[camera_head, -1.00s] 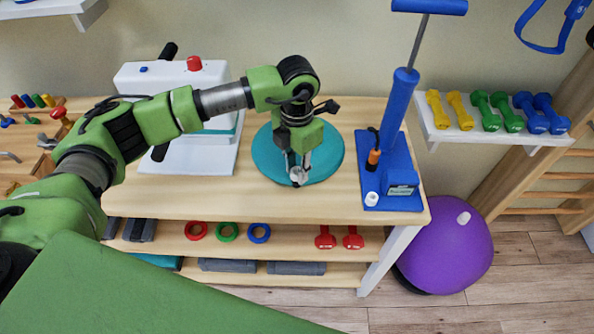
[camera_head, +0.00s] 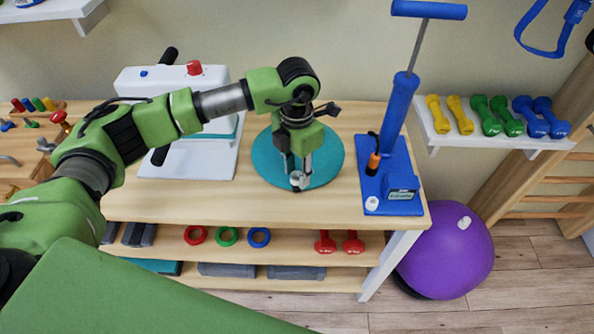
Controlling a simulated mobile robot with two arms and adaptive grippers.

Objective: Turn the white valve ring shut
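My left gripper (camera_head: 298,181) points down at the front edge of a round teal disc (camera_head: 265,165) on the wooden table. Its two fingers are close together on a small whitish piece, which looks like the white valve ring (camera_head: 297,178). The fingers hide most of it, so how far it is turned cannot be seen. My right gripper is not in view.
A blue pump (camera_head: 400,105) with a small white cap (camera_head: 372,203) stands right of the disc. A white device (camera_head: 190,165) stands left. Dumbbells lie on the wall shelf (camera_head: 540,143). A purple ball (camera_head: 445,258) is on the floor. The table front is clear.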

